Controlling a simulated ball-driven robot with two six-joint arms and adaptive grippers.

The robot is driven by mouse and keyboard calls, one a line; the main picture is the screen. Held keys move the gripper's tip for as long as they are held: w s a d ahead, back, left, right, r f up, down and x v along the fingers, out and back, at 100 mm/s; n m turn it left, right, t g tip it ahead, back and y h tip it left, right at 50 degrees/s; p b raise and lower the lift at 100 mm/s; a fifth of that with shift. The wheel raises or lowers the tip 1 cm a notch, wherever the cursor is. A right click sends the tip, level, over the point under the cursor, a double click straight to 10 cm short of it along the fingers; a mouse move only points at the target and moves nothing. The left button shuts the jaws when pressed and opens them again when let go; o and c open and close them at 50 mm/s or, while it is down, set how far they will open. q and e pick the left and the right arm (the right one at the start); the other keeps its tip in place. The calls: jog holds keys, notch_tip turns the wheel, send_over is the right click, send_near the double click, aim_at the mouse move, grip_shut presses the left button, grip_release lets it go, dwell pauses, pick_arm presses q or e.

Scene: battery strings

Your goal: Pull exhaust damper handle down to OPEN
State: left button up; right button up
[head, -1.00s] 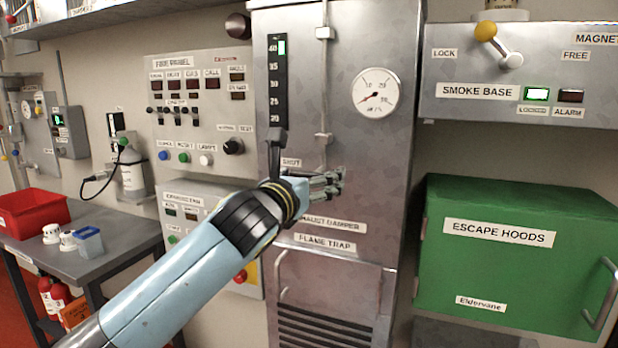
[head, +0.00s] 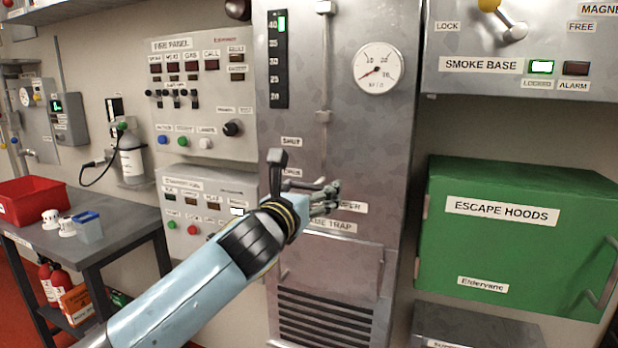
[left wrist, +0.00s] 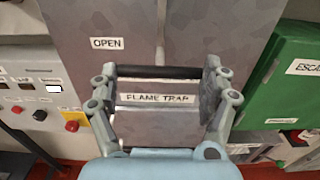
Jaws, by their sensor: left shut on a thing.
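The exhaust damper is on the tall grey metal cabinet (head: 345,135), with a SHUT label (head: 291,141) above and an OPEN label (left wrist: 107,43) below it, plain in the left wrist view. The handle's dark crossbar (left wrist: 160,72) runs level between the fingers of my left gripper (left wrist: 163,88). In the head view my left gripper (head: 326,196) is at the cabinet front, shut on the handle, just below the OPEN label's height. It partly covers the damper nameplate (head: 353,207). Much of the handle is hidden by the gripper and wrist. My right gripper is out of view.
The FLAME TRAP label (left wrist: 158,98) and a louvred panel (head: 325,320) are below the handle. The fire panel (head: 203,105) is left, the green escape hoods box (head: 510,270) right. A grey table (head: 120,225) with a red bin (head: 30,203) stands at far left.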

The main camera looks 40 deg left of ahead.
pick_arm(q)
jog(key=shift+f, duration=0.4)
jog(key=o, duration=1.5)
jog(key=shift+o, duration=0.5)
jog(key=shift+r, duration=0.1)
jog(key=v, duration=1.2)
